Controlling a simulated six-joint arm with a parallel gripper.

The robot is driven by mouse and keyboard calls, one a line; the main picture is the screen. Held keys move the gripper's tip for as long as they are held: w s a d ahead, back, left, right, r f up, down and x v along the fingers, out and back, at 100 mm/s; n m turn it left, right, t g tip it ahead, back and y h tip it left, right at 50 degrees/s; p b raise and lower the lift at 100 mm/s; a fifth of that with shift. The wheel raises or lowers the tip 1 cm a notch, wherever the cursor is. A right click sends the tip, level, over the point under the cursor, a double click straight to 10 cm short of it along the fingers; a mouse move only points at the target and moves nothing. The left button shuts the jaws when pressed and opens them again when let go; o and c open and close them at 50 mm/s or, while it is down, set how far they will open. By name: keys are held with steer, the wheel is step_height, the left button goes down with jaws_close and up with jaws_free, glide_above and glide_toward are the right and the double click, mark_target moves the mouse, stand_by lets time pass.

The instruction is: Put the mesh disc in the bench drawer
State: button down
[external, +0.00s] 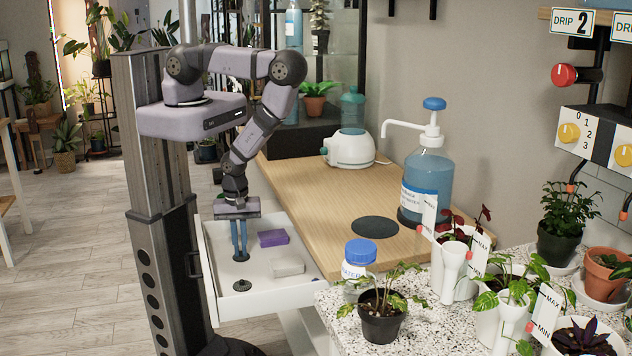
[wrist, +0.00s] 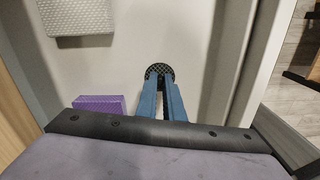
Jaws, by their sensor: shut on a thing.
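The mesh disc (wrist: 158,70) is black and round with a grid of holes. In the wrist view it sits at my fingertips, partly hidden by the blue fingers. My gripper (external: 240,256) points down inside the open bench drawer (external: 230,306), its fingers close together on the disc. In the external view the disc is only a small dark shape at the fingertips. The drawer is white and pulled out from the wooden bench. I cannot tell whether the disc touches the drawer floor.
A purple block (external: 273,238) and a light grey block (external: 288,267) lie in the drawer, right of my fingers. A small dark round thing (external: 242,285) lies nearer the drawer's front. A dark round mat (external: 375,227) and a pump bottle (external: 428,180) stand on the bench.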

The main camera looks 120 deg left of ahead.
mark_target(241, 251)
steer(key=shift+f, duration=0.1)
steer(key=c, duration=1.9)
jaws_free()
steer(key=shift+r, duration=0.65)
step_height(241, 251, up, 11)
steer(key=p, duration=0.6)
steer(key=shift+w, duration=0.1)
